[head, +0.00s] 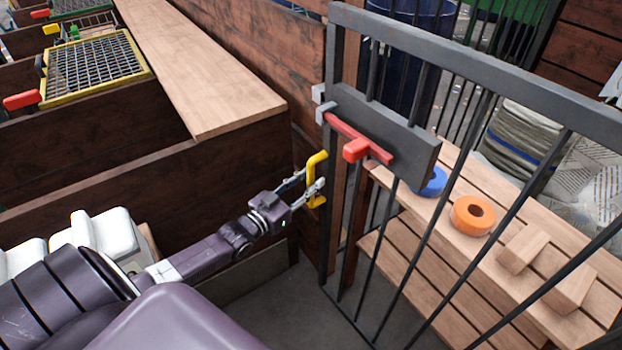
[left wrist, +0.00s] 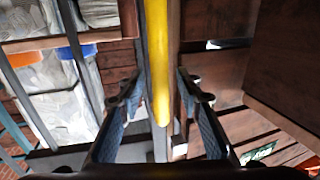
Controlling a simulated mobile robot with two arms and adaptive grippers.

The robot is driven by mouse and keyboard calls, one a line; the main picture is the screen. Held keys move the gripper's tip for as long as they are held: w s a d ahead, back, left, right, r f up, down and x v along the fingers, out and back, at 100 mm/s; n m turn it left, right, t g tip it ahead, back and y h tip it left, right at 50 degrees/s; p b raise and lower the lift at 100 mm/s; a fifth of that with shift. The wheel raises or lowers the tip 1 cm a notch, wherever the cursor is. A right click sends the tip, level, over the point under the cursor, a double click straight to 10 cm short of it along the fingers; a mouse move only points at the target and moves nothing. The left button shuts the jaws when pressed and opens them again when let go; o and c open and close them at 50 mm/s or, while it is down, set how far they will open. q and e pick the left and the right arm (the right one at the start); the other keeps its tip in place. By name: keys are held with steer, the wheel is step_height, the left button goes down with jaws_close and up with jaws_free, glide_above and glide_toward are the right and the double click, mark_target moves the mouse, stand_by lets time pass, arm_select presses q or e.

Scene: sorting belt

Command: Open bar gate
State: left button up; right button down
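The dark grey bar gate (head: 478,62) stands on the right in the head view. A red latch bar with a red knob (head: 356,150) sits on its dark plate (head: 385,128), its left end at a grey bracket on the gate's left edge. A yellow handle (head: 317,165) is at the gate's left edge, below the latch. My left gripper (head: 308,187) is at this handle. In the left wrist view the open fingers (left wrist: 158,95) stand on either side of the yellow handle (left wrist: 157,60), with gaps showing. My right gripper is not in view.
Behind the bars is a slatted wooden bench (head: 450,237) with an orange ring (head: 473,215), a blue ring (head: 433,182) and wooden blocks (head: 523,249). A dark wooden wall (head: 150,195) lies left of the gate. Grey floor (head: 290,310) shows below.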

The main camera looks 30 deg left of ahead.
arm_select(q)
steer(key=shift+w, duration=0.55)
jaws_close()
